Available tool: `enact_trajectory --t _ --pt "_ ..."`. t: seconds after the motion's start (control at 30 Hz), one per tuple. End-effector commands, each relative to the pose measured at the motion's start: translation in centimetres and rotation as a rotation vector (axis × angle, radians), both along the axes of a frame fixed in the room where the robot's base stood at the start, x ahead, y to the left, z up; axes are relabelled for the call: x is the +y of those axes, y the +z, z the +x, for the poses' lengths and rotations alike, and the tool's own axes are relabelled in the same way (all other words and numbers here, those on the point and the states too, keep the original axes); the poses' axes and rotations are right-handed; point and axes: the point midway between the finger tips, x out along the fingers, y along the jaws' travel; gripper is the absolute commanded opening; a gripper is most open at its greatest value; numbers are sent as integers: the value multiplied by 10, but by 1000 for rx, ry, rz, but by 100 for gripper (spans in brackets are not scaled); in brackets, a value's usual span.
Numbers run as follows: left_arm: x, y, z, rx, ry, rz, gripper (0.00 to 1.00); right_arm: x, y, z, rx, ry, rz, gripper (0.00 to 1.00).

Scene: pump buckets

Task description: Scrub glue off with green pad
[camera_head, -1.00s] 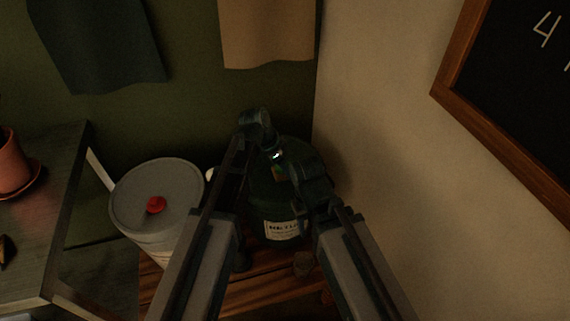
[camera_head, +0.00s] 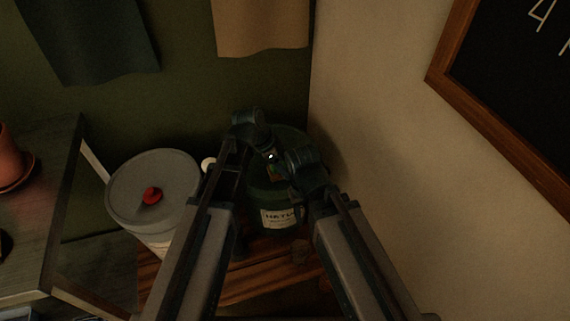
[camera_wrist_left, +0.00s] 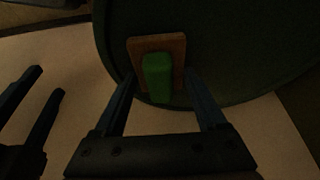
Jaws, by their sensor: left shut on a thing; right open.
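A green pad (camera_wrist_left: 158,78) sits between the fingers of my left gripper (camera_wrist_left: 159,74) in the left wrist view. Behind it is a brownish square patch (camera_wrist_left: 173,45) on the side of a dark green bucket (camera_wrist_left: 220,50). Whether the pad touches the patch I cannot tell. In the head view the bucket (camera_head: 283,190) stands in the corner behind both my arms, with a white label (camera_head: 284,218) low on its front. My right gripper is open and empty and shows at the left in the wrist view (camera_wrist_left: 48,82). My arm links partly hide the bucket.
A grey lidded bucket (camera_head: 180,185) with a red knob (camera_head: 152,196) stands left of the green bucket, both on a wooden slatted stand (camera_head: 270,252). A table (camera_head: 40,215) with a clay pot (camera_head: 12,158) is farther left. The pale wall (camera_head: 385,120) is close on the right.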

Motion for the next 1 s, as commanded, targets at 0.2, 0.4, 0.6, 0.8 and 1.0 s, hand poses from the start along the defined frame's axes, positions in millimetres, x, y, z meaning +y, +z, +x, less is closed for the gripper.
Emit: enact_trajectory --t 0.2,0.4,0.6,0.8,1.0 --pt "14 0 -5 0 1 -1 29 0 0 0 0 0 0 50" --pt "14 0 -3 0 0 -1 29 0 0 0 0 0 0 50" --pt "18 -1 10 0 0 -1 29 0 -1 0 0 0 0 50" --pt "23 -3 26 -1 0 0 30 0 -3 0 0 0 0 50" --pt "27 -4 37 -2 1 2 30 0 -4 0 0 0 0 50"
